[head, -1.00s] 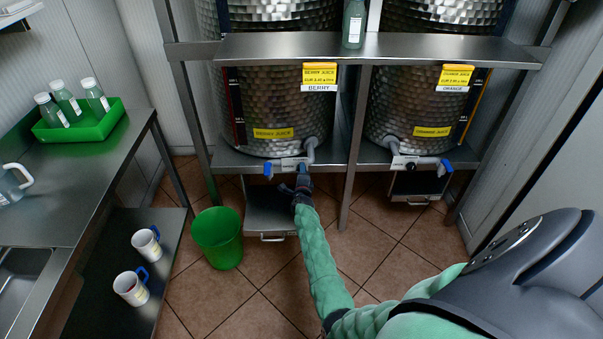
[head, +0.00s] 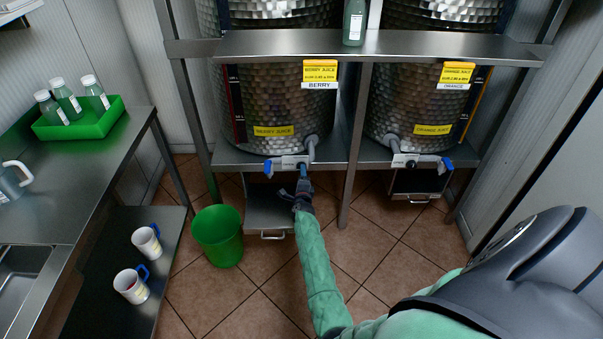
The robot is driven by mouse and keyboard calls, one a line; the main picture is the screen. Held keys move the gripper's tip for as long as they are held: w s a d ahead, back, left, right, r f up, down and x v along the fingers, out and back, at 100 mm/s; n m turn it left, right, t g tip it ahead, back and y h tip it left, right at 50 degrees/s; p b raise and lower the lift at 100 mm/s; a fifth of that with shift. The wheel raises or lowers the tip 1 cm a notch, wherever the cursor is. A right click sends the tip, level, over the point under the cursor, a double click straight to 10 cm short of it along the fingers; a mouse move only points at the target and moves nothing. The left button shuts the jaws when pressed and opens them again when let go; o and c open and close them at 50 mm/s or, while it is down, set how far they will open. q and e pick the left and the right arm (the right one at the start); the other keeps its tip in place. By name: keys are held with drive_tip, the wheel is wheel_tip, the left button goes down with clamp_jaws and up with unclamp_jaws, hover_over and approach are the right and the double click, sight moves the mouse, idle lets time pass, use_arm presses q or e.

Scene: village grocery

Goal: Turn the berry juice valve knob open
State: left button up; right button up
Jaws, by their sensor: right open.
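The berry juice valve (head: 288,163) sits under the left steel tank, below its yellow berry juice label (head: 273,132). A blue end piece (head: 268,168) is on the valve's left. My right gripper (head: 304,178) is right at the front of the valve's right part, with its jaws open and the tips pointing at it. The tips cover the berry knob, so I cannot tell its angle or whether they touch it. My left gripper is out of view.
A steel shelf (head: 420,47) crosses in front of the tanks. A green bucket (head: 218,236) stands on the floor left of my arm. A steel counter (head: 70,190) is at left.

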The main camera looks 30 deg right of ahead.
drive_tip(key=v, duration=0.4)
drive_tip(key=shift+w, duration=0.1)
idle(0.5)
